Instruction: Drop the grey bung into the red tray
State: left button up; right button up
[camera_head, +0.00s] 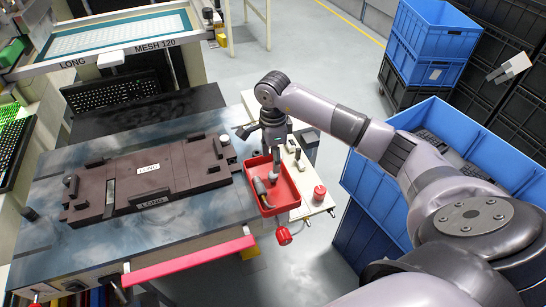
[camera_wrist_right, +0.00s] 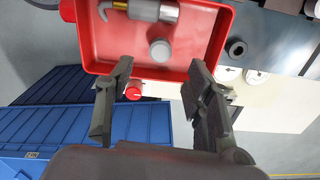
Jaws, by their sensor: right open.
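The red tray (camera_head: 292,192) sits on a light side shelf beside the printing table, and its floor and rim show in the wrist view (camera_wrist_right: 105,45). The grey bung (camera_wrist_right: 160,50) is a small light-grey cylinder seen against the tray floor, inside the rim. In the head view it shows small below my gripper (camera_head: 273,177); I cannot tell whether it touches the floor. My right gripper (camera_head: 275,157) is above the tray, fingers spread. In the wrist view the bung appears beyond the gap between the open fingertips (camera_wrist_right: 160,65), apart from both. My left gripper is not in view.
A metal tool (camera_wrist_right: 152,10) lies in the tray. A red-capped jar (camera_head: 320,192) stands on the shelf to the right. The dark fixture (camera_head: 150,178) covers much of the table. Blue crates (camera_head: 425,45) stand at the right.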

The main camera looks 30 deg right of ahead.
notch_tip(320, 180, up, 12)
jog(key=shift+f, duration=0.15)
dwell(0.5)
